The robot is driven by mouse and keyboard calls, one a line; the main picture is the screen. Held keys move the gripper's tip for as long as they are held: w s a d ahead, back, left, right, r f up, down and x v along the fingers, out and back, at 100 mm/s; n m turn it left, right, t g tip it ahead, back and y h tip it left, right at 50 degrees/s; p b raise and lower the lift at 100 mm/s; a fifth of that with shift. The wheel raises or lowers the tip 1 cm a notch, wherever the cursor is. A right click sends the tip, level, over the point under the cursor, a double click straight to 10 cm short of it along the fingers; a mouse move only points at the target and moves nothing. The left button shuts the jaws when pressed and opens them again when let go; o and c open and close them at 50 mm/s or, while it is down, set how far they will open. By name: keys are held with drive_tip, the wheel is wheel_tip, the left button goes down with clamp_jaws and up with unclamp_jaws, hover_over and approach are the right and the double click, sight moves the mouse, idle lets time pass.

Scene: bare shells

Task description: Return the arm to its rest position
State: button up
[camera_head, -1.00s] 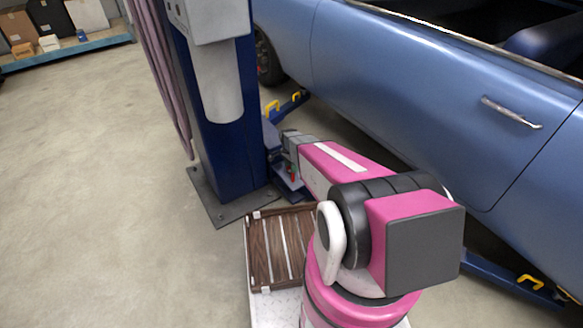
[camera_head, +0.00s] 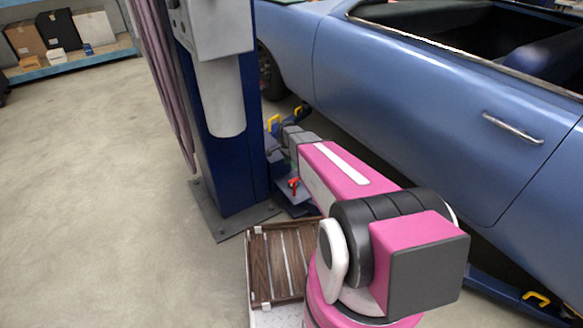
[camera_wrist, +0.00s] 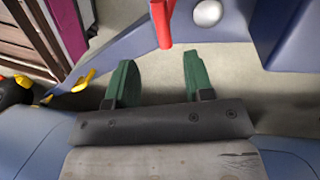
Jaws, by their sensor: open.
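My pink and grey arm stretches from the lower right towards the foot of the blue lift post in the head view. Its far end shows there, but the fingers are hidden. In the wrist view my gripper (camera_wrist: 158,80) has two green fingers spread apart with nothing between them. A red bar-like part (camera_wrist: 162,22) stands beyond the fingertips, apart from them. A small red piece (camera_head: 293,184) shows below the arm's far end in the head view.
The blue lift post (camera_head: 228,150) stands close left of the arm. A blue car (camera_head: 420,110) fills the right side, close to the arm. A brown slatted wooden tray (camera_head: 262,268) lies just left of my arm's base. Open floor lies left; a shelf (camera_head: 75,62) stands at the back.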

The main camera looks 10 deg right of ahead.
idle(0.4)
drive_tip(key=s+d+r+n+t, duration=0.1)
drive_tip(key=s+r+n+t, duration=0.1)
drive_tip(key=s+r+n, duration=1.1)
drive_tip(key=s+r, duration=0.4)
drive_tip(key=s, duration=0.5)
drive_tip(key=shift+d+r+n+y, duration=0.2)
drive_tip(key=shift+r+n+y, duration=0.1)
drive_tip(key=shift+y, duration=0.1)
drive_tip(key=shift+f, duration=0.1)
